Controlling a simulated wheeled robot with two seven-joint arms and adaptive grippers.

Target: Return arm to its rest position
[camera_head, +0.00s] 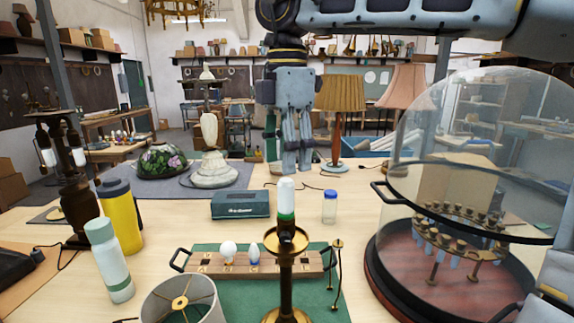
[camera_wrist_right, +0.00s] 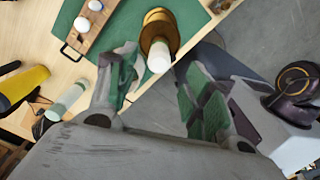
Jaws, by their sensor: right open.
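My right gripper (camera_head: 297,168) hangs fingers-down from the arm that comes in from the upper right. Its jaws are open and empty, high above the table. Below it stands a brass lamp (camera_head: 286,240) with a white and green bulb (camera_head: 286,198) upright on top. In the wrist view my right gripper (camera_wrist_right: 158,100) shows two spread fingers with green pads. The lamp (camera_wrist_right: 158,32) and its white bulb (camera_wrist_right: 159,58) appear beyond the fingers, apart from them. My left gripper is not in view.
A wooden bulb tray (camera_head: 210,262) lies on a green mat (camera_head: 245,297). A lampshade (camera_head: 182,300), white-green bottle (camera_head: 109,262) and yellow bottle (camera_head: 121,216) stand left. A teal box (camera_head: 240,204) and small jar (camera_head: 329,207) stand behind. A glass dome (camera_head: 480,130) covers a chandelier at right.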

